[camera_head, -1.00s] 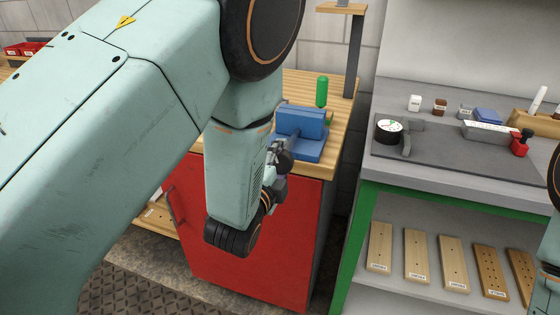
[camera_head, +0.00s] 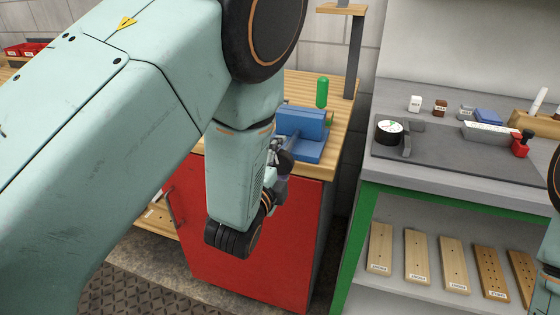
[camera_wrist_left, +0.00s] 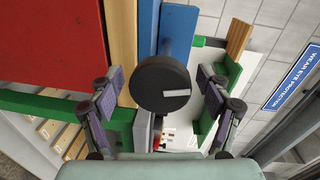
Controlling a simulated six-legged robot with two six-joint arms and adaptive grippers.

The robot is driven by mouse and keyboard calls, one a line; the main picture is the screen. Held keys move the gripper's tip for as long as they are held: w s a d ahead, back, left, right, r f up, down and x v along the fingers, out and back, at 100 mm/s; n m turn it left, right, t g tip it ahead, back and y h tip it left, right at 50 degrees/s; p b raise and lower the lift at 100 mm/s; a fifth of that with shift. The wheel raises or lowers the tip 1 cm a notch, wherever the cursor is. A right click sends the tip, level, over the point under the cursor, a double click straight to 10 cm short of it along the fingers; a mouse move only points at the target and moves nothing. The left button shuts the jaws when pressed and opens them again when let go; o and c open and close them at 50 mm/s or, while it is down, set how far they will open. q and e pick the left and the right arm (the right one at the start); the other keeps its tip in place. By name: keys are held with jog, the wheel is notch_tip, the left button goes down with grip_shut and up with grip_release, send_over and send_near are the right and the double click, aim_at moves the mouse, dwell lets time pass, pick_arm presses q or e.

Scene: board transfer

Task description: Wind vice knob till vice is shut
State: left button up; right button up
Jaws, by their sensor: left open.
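The blue vice (camera_head: 308,122) stands on the wooden bench top, partly hidden by my left arm in the head view. My left gripper (camera_head: 278,152) is at the front of the vice, mostly hidden behind my own wrist. In the left wrist view the dark round vice knob (camera_wrist_left: 160,84), with a pale bar mark on its face, sits on a blue-grey shaft. The open fingers of my left gripper (camera_wrist_left: 160,74) stand on both sides of the knob, apparently apart from it. The vice jaw gap cannot be made out. My right gripper is out of view.
The wooden bench top (camera_head: 338,112) sits on a red cabinet (camera_head: 255,240). A green bottle-like object (camera_head: 322,92) stands behind the vice. To the right is a grey bench (camera_head: 460,170) with small items and wooden boards on its lower shelf.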

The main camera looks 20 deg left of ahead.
pick_arm(q)
jog(key=n+p, duration=0.1)
jog(key=n, duration=0.3)
jog(key=shift+h, duration=0.3)
jog(key=n, duration=0.4)
jog(key=shift+h, duration=0.3)
jog(key=n, duration=0.4)
jog(key=shift+t, duration=0.3)
jog(key=n+b, duration=0.1)
jog(key=n, duration=0.4)
jog(key=shift+d+h, duration=0.1)
jog(key=shift+h, duration=0.3)
jog(key=s+a, duration=0.1)
jog(key=s, duration=0.7)
jog(key=s+a+f+g+y+b, duration=0.1)
jog(key=s+f+g, duration=0.2)
jog(key=f, duration=0.5)
jog(key=s+a+f+g+y+b, duration=0.1)
jog(key=s+a+f+g+b, duration=0.1)
jog(key=s+f, duration=0.3)
jog(key=s+a+f+n+g+b, duration=0.1)
jog(key=s+f+g, duration=0.2)
jog(key=f, duration=0.9)
jog(key=shift+s+a+f+g+y, duration=0.2)
jog(key=shift+s+a+g+y, duration=0.2)
jog(key=shift+g, duration=0.3)
